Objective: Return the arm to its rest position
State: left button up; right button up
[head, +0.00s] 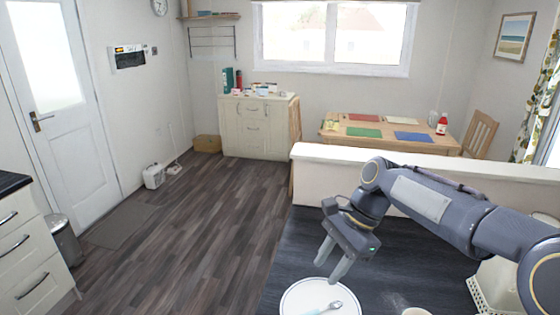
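My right arm (435,208) reaches in from the right over the dark worktop (290,250). My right gripper (329,270) points down and its two fingers are apart with a gap between them. I see nothing held in it. It is just above the far edge of a white plate (295,298) at the bottom of the view. I cannot tell how high above the plate the fingertips are. My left gripper is not in view.
A spoon (326,308) lies on the plate. A cup (416,312) is cut off by the bottom edge. A white rack (484,296) stands below my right forearm. A low white partition (325,175) runs behind the worktop.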

jog(key=s+d+n+t, duration=0.4)
jog(key=s+d+n, duration=0.25)
jog(key=s, duration=0.65)
jog(key=s+d+f+n+t+h, duration=0.1)
jog(key=s+f+n+t, duration=0.2)
jog(key=s, duration=0.7)
notch_tip(320, 180, down, 3)
jog(key=shift+d+r+n, duration=0.1)
jog(key=shift+d+n, duration=0.1)
jog(key=shift+n, duration=0.85)
